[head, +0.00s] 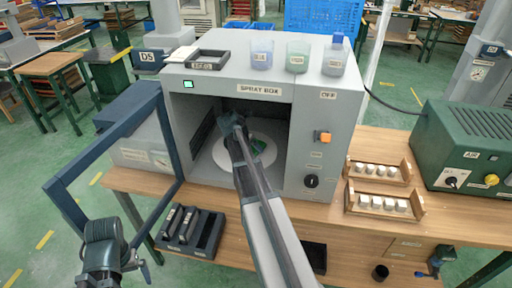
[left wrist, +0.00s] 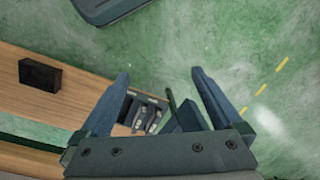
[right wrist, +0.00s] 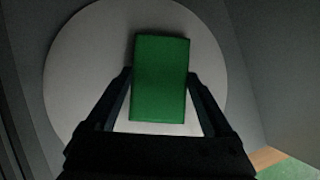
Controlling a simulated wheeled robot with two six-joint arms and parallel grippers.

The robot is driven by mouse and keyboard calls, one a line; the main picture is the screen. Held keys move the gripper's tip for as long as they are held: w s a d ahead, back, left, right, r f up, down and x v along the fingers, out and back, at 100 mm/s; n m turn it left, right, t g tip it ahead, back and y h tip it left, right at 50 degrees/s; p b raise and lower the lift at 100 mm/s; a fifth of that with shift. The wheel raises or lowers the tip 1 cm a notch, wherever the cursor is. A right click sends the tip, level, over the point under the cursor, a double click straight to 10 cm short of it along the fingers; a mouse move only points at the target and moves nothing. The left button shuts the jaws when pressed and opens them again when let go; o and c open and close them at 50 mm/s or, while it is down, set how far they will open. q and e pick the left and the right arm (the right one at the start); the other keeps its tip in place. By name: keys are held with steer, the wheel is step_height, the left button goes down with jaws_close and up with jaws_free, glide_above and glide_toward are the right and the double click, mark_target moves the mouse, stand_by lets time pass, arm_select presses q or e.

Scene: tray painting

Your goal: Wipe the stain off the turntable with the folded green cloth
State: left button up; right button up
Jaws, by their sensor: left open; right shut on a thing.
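The grey spray box (head: 318,118) stands on the wooden bench with its door open. Inside lies the round pale turntable (head: 226,160), which fills much of the right wrist view (right wrist: 68,75). My right gripper (head: 246,146) reaches into the box over the turntable. I cannot tell whether the cloth touches the turntable. No stain shows; the cloth and arm hide part of the surface. My left gripper (left wrist: 160,98) is open and empty, left of the bench front.
A black tray (head: 190,232) with dark blocks sits in front. Wooden racks of white pots (head: 382,203) and a green machine (head: 465,150) stand at the right. Cups and a bottle stand on the box.

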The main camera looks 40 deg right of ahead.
steer(key=shift+w+a+f, duration=0.1)
steer(key=shift+w+a, duration=1.05)
steer(key=shift+w, duration=0.1)
steer(key=shift+w+a, duration=1.15)
steer(key=shift+w, duration=0.35)
steer(key=shift+w+a, duration=1.05)
steer(key=shift+w, duration=0.1)
steer(key=shift+r, duration=0.2)
step_height(320, 180, up, 6)
steer(key=p, duration=0.6)
